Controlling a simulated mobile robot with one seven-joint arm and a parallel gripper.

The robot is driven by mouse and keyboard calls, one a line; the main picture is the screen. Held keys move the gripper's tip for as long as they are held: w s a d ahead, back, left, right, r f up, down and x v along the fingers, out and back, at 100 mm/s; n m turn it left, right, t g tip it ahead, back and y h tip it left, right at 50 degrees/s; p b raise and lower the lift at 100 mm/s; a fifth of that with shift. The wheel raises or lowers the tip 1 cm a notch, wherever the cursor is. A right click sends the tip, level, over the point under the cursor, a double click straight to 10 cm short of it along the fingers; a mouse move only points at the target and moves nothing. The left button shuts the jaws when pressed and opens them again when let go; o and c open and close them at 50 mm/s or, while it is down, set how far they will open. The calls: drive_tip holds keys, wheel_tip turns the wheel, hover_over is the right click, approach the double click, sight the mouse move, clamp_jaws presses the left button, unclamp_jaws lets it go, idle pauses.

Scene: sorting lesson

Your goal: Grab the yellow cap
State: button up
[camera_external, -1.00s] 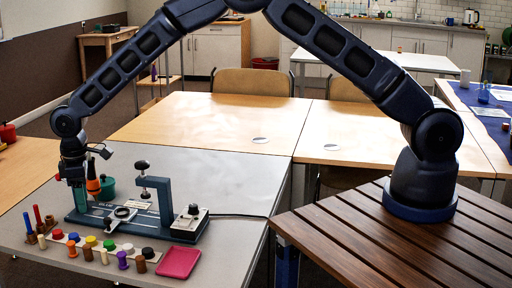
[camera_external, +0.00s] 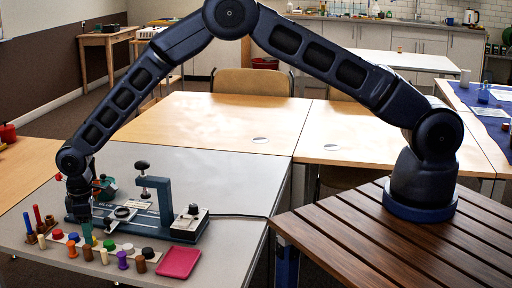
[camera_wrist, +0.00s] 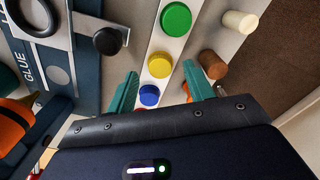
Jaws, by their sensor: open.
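The yellow cap (camera_wrist: 160,64) shows in the wrist view, sitting on a pale strip (camera_wrist: 168,42) between a green cap (camera_wrist: 176,18) and a blue cap (camera_wrist: 149,95). My gripper (camera_wrist: 160,70) is open, with its teal fingertips on either side of the yellow cap in the picture. No contact shows, and I cannot tell the exact height gap. In the external view my gripper (camera_external: 86,233) points down over the row of caps, and its fingers mostly hide the yellow cap.
A dark blue press-like fixture (camera_external: 165,205) stands just behind the row. Wooden and coloured pegs (camera_external: 122,260) stand in front of it. A black knob (camera_wrist: 107,41) is left of the fingers. A pink tray (camera_external: 179,262) lies at the right. Red and blue sticks (camera_external: 38,217) stand at the left.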

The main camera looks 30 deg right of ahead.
drive_tip(key=shift+f, duration=0.8)
drive_tip(key=c, duration=1.1)
